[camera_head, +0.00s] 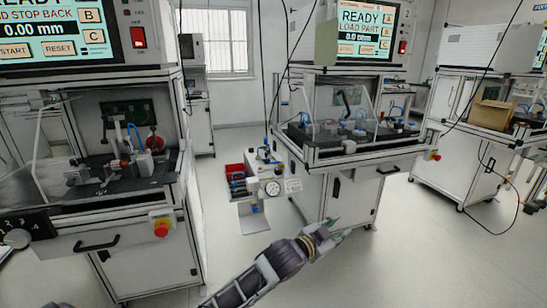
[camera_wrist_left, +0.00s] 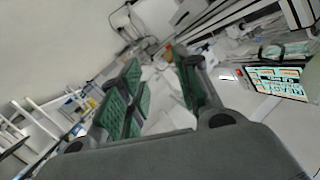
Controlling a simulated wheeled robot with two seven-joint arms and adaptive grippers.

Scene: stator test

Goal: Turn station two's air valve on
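An air unit (camera_head: 258,186) with a round white gauge (camera_head: 272,188) and blue fittings hangs at the left side of the middle station (camera_head: 345,125). Its valve handle is too small to tell apart or to read as on or off. My left gripper (camera_head: 337,231) is in front of the middle station's lower cabinet, right of and below the gauge, apart from it. It also shows in the left wrist view (camera_wrist_left: 163,95), its green-padded fingers spread with nothing held between them. My right gripper is in neither view.
Red bins (camera_head: 235,172) sit beside the air unit. A left station (camera_head: 100,190) has a red-yellow stop button (camera_head: 161,227); the middle station has another (camera_head: 435,156). A further station (camera_head: 490,120) holds a cardboard box (camera_head: 492,114). Open floor lies between stations.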

